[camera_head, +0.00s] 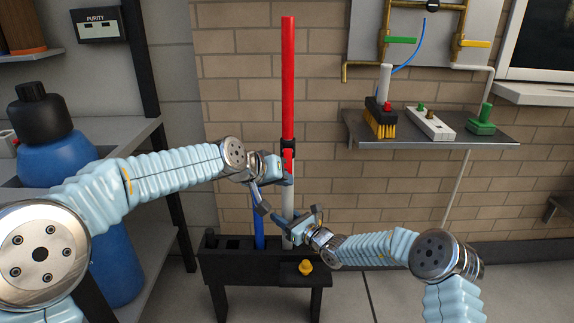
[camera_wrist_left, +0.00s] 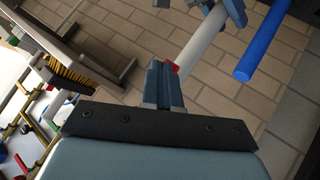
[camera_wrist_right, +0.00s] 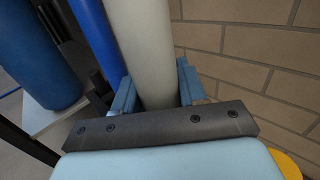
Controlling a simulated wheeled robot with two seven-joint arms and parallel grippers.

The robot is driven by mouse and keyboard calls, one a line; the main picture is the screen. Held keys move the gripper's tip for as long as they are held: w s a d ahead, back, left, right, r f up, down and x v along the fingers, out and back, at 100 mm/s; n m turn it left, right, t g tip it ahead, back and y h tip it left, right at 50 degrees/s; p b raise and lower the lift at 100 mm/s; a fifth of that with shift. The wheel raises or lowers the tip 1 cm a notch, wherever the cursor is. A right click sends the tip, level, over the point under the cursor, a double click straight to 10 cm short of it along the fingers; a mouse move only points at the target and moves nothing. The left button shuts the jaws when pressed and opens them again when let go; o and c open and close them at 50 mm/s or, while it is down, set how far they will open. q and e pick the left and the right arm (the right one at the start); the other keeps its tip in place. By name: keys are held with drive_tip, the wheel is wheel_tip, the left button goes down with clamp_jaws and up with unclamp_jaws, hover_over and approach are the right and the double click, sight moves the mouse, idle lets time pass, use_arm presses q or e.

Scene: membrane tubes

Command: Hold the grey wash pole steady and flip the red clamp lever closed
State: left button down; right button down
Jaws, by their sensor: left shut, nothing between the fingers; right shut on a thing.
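The grey wash pole (camera_head: 289,195) stands upright in front of the brick wall, with a long red upper section above a black clamp. The red clamp lever (camera_head: 288,152) is at that clamp; its angle is hard to tell. My left gripper (camera_head: 284,172) is shut and empty beside the pole, just below the clamp. In the left wrist view, a small red part (camera_wrist_left: 172,67) shows right at its fingertips, by the pale pole (camera_wrist_left: 203,40). My right gripper (camera_head: 298,219) is shut around the grey pole lower down; the right wrist view shows the pole (camera_wrist_right: 142,50) between its fingers.
A black stand (camera_head: 222,268) holds the pole's foot and a blue pole (camera_head: 259,228) beside it. A yellow knob (camera_head: 305,267) sits on its front. A blue bottle (camera_head: 50,140) is on the left; a shelf with a brush (camera_head: 381,120) is on the right.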

use_arm(q)
drive_tip(key=shift+w+f, duration=0.15)
drive_tip(key=shift+f, duration=0.65)
idle(0.7)
drive_tip(key=shift+r, duration=0.1)
idle(0.4)
wheel_tip(320, 180, up, 10)
drive_tip(key=s, duration=0.2)
idle(1.2)
drive_tip(key=shift+s+r, duration=0.2)
drive_tip(key=shift+r, duration=1)
drive_tip(key=shift+s+r, duration=0.2)
drive_tip(key=shift+r, duration=1)
use_arm(e)
drive_tip(key=c, duration=0.5)
unclamp_jaws()
drive_tip(key=shift+c, duration=0.2)
drive_tip(key=shift+s+d, duration=0.1)
